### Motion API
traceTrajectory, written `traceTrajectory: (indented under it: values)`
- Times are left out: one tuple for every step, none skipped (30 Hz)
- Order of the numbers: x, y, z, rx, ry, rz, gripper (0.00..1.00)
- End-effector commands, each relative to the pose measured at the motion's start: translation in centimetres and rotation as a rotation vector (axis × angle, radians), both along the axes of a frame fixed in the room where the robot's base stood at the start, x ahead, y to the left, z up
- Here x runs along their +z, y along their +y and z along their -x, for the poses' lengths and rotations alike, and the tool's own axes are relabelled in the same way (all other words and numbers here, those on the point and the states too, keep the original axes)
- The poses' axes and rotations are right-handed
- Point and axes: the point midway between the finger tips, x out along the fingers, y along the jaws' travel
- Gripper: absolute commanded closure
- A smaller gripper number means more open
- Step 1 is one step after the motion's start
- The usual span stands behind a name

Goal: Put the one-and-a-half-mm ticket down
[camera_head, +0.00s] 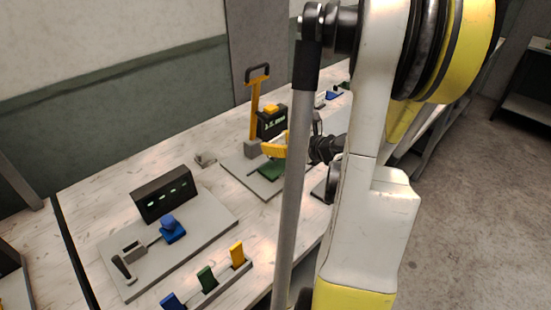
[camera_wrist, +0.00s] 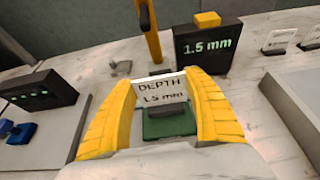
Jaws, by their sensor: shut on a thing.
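My gripper (camera_wrist: 160,82) has yellow fingers closed on the two sides of a white ticket (camera_wrist: 160,90) that reads "DEPTH 1.5 mm". The ticket stands roughly upright between the fingers. Behind and below it in the wrist view is a green block (camera_wrist: 170,123) with a dark piece on it. A black display (camera_wrist: 207,47) reading "1.5 mm" stands just beyond, to the right. In the head view my gripper (camera_head: 273,148) is over the middle station, near the black display (camera_head: 271,122); my own arm hides part of that area. I cannot tell whether the ticket touches anything.
A yellow lever (camera_head: 255,100) rises behind the gripper. A station with a black panel (camera_head: 163,197) and blue knob (camera_head: 172,229) is at left. A rack with blue, green and yellow tabs (camera_head: 220,280) is in front.

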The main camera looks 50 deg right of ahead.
Motion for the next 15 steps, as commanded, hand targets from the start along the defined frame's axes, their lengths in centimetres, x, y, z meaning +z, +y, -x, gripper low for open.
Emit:
traceTrajectory:
  values:
    - [-0.2,0.2,-0.2,0.001,0.0,0.001,0.61]
    - [-0.3,0.3,-0.2,0.001,0.0,0.0,0.61]
    - [-0.6,0.3,-0.2,0.0,0.0,0.0,0.61]
    - [-0.9,0.3,-0.2,0.0,0.0,0.0,0.61]
    - [-1.3,0.3,-0.2,0.0,0.0,0.0,0.61]
    - [-1.9,0.2,-0.2,0.0,0.0,0.0,0.61]
    - [-2.5,0.2,-0.2,0.0,0.0,0.0,0.61]
    - [-3.0,0.3,-0.2,0.0,0.0,0.0,0.61]
    - [-3.7,0.2,-0.2,0.0,0.0,0.0,0.61]
    - [-4.1,0.2,-0.2,0.0,0.0,0.0,0.61]
    - [-4.3,0.2,-0.2,0.0,0.0,0.0,0.61]
    - [-4.4,0.3,-0.2,0.0,0.0,0.0,0.61]
    - [-4.4,0.3,-0.2,0.0,0.0,0.0,0.61]
    - [-4.3,0.3,-0.2,0.0,0.0,0.0,0.61]
    - [-4.2,0.3,-0.2,0.0,0.0,0.0,0.61]
